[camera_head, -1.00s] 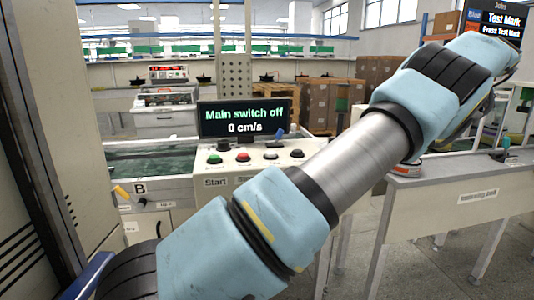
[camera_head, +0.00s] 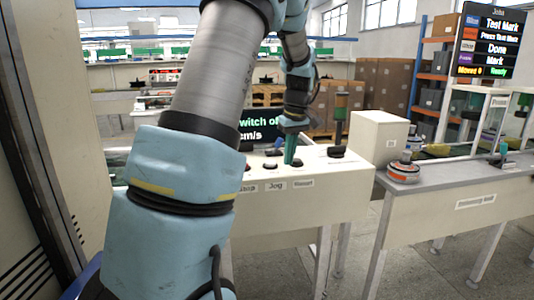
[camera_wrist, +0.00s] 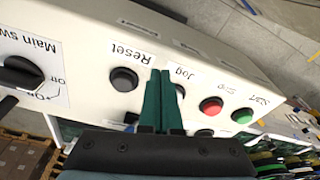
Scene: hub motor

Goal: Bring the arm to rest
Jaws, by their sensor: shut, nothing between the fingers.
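My arm (camera_head: 200,90) rises from the lower left and bends over the back, with my gripper (camera_head: 291,160) pointing down at the cream control panel (camera_head: 335,172). In the wrist view the two green fingers of my gripper (camera_wrist: 160,75) are together and empty. Their tips show between the black Reset button (camera_wrist: 124,79) and the Jog button (camera_wrist: 180,91), which the fingers partly cover. I cannot tell whether the tips touch the panel. The red button (camera_wrist: 210,106), green Start button (camera_wrist: 242,113) and black main switch knob (camera_wrist: 22,72) lie to either side.
The dark display (camera_head: 262,128) is partly hidden by my arm. A white box (camera_head: 378,138) stands at the panel's right end. A grey table (camera_head: 462,178) at right bears a round orange-and-white part (camera_head: 403,173). A tall cabinet (camera_head: 62,120) is close at left. Clear floor shows between the table legs.

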